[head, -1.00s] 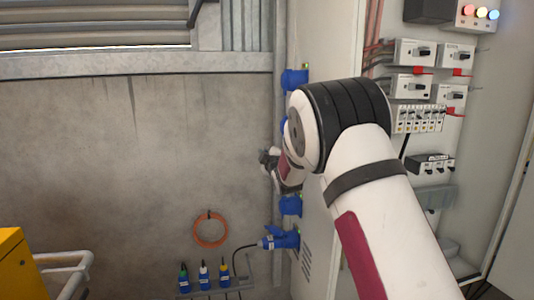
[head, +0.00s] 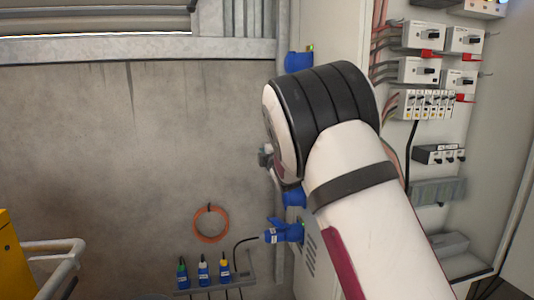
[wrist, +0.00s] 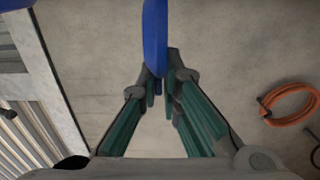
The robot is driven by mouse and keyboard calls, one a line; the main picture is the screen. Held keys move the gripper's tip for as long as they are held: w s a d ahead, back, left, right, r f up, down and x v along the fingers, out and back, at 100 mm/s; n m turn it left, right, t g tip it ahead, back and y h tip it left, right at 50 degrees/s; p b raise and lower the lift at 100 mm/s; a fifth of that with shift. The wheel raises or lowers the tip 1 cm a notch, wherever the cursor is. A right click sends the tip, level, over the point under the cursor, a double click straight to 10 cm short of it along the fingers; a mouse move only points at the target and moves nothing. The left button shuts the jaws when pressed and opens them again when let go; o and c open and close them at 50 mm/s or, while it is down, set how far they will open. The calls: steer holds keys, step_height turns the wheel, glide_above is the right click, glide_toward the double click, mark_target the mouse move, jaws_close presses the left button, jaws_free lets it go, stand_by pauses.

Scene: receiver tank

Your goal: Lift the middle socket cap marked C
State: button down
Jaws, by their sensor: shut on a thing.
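My gripper (wrist: 160,90) shows in the wrist view with its green-sided fingers closed on a blue cap (wrist: 155,38), seen edge-on. No letter can be read on the cap. In the head view only a small grey part of my gripper (head: 265,156) shows, left of my arm, beside the cabinet's side wall. The middle socket is hidden there behind my arm. A blue socket (head: 298,61) shows above my arm and another blue socket (head: 294,197) below it.
A blue plug (head: 283,232) with a black cable sits at the lowest socket. Several bottle-shaped blue items (head: 203,272) stand on a low shelf. An orange coil (head: 210,223) hangs on the wall. The open cabinet with switches (head: 418,70) is at right, a yellow box (head: 12,260) at lower left.

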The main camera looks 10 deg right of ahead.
steer(key=shift+f+n+b, duration=0.45)
steer(key=shift+n+b, duration=0.55)
steer(key=shift+n, duration=0.1)
steer(key=c, duration=1.9)
jaws_free()
steer(key=shift+o, duration=0.5)
steer(key=shift+f, duration=0.2)
steer(key=s, duration=1.2)
